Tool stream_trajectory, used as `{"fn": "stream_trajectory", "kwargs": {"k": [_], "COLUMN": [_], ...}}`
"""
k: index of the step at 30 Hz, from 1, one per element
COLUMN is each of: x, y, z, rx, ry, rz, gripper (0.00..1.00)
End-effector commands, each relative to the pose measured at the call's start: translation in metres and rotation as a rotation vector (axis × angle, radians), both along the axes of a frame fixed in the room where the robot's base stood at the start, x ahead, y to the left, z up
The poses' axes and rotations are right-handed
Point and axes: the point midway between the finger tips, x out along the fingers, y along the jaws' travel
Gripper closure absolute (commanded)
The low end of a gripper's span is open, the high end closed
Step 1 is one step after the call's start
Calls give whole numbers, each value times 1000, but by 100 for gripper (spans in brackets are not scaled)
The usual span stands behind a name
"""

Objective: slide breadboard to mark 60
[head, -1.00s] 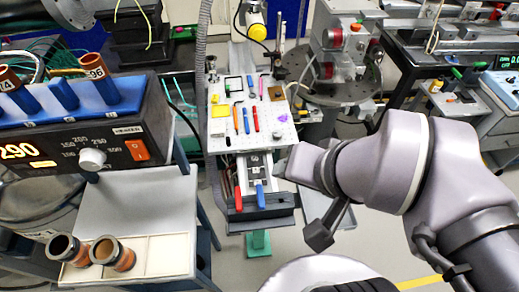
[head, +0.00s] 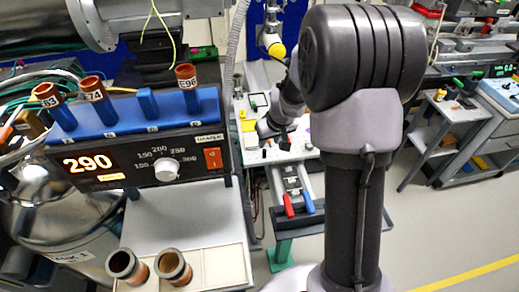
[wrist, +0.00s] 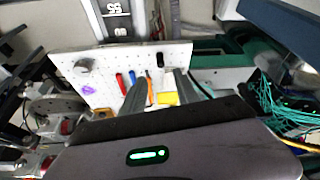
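The breadboard is a white perforated plate (head: 296,152) on a rail, partly hidden behind my arm in the head view. In the wrist view the breadboard (wrist: 108,62) carries pens, a yellow pad, a grey knob and a short black peg (wrist: 160,59). The rail's scale plate (wrist: 117,18) shows beyond the board's edge with marks 55 and 60. My gripper (wrist: 160,80) is open above the board, its two dark fingers apart. The black peg appears between or just beyond the fingertips; I cannot tell whether they touch it.
A red handle (head: 288,205) and a blue handle (head: 307,199) stand at the rail's near end. A heater box (head: 150,150) reading 290 stands at left, with a tray (head: 215,270) holding two cups below it. Open floor lies at right.

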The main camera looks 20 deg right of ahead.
Motion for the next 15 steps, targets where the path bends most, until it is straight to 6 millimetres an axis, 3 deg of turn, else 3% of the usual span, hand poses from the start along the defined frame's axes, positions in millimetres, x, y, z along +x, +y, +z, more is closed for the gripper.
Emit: {"fn": "stream_trajectory", "kwargs": {"k": [1,6,15], "x": [5,21,36], "y": [0,0,0], "z": [-17,-57,-88], "rx": [1,1,1], "ry": [2,2,0], "rz": [1,0,-1], "gripper": [63,63,63]}}
